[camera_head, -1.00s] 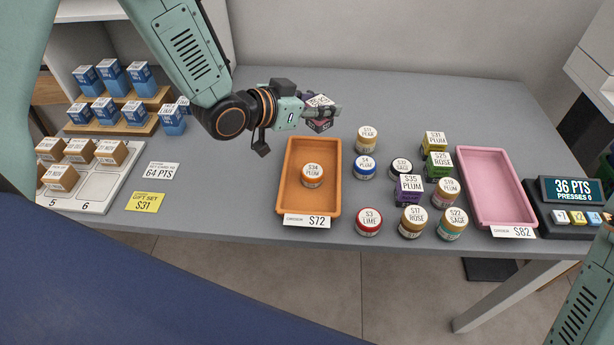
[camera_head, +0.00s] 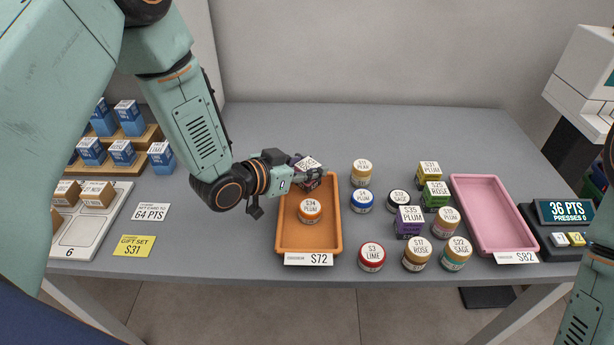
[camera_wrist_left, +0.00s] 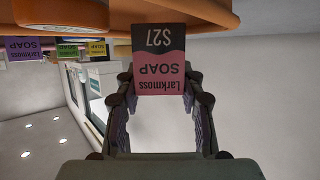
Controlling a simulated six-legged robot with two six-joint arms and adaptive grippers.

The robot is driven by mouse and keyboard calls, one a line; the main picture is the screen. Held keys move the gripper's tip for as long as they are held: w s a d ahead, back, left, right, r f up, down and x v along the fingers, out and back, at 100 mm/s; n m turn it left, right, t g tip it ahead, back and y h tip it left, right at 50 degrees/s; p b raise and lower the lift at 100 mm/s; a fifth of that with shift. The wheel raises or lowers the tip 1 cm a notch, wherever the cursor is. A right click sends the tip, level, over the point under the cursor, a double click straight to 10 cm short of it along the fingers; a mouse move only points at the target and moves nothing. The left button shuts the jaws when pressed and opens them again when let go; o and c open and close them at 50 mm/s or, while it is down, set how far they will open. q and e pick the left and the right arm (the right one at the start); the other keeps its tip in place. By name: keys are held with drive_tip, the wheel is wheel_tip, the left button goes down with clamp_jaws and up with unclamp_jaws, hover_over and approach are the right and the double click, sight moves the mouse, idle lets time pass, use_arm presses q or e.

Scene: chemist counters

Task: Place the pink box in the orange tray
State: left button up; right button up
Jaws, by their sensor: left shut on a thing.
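The pink box, labelled Larkmoss soap $27 (camera_wrist_left: 161,75), is between the fingers of my left gripper (camera_head: 305,181), which is shut on it. In the head view the box (camera_head: 308,166) shows its white top label and is partly hidden by the fingers. It is at the far end of the orange tray (camera_head: 289,243), over or inside the rim; I cannot tell whether it touches the tray floor. A round $34 plum jar (camera_head: 310,210) stands in the tray. My right gripper is out of view.
Several jars and boxes, including a blue-rimmed jar (camera_head: 361,201) and a purple box (camera_head: 408,221), stand right of the orange tray. A pink tray (camera_head: 491,207) is further right. The grey counter (camera_head: 290,125) behind is clear.

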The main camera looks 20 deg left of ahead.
use_arm(q)
drive_tip(key=shift+d+f, duration=0.2)
drive_tip(key=shift+f, duration=0.6)
drive_tip(key=shift+d+f, duration=0.2)
drive_tip(key=shift+f, duration=0.15)
drive_tip(key=shift+w, duration=0.15)
drive_tip(key=shift+w+a+f, duration=0.1)
drive_tip(key=o, duration=0.8)
drive_tip(key=shift+a, duration=0.2)
drive_tip(key=shift+o, duration=2)
drive_tip(key=shift+s+d, duration=0.15)
drive_tip(key=shift+s, duration=0.1)
drive_tip(key=shift+w, duration=0.15)
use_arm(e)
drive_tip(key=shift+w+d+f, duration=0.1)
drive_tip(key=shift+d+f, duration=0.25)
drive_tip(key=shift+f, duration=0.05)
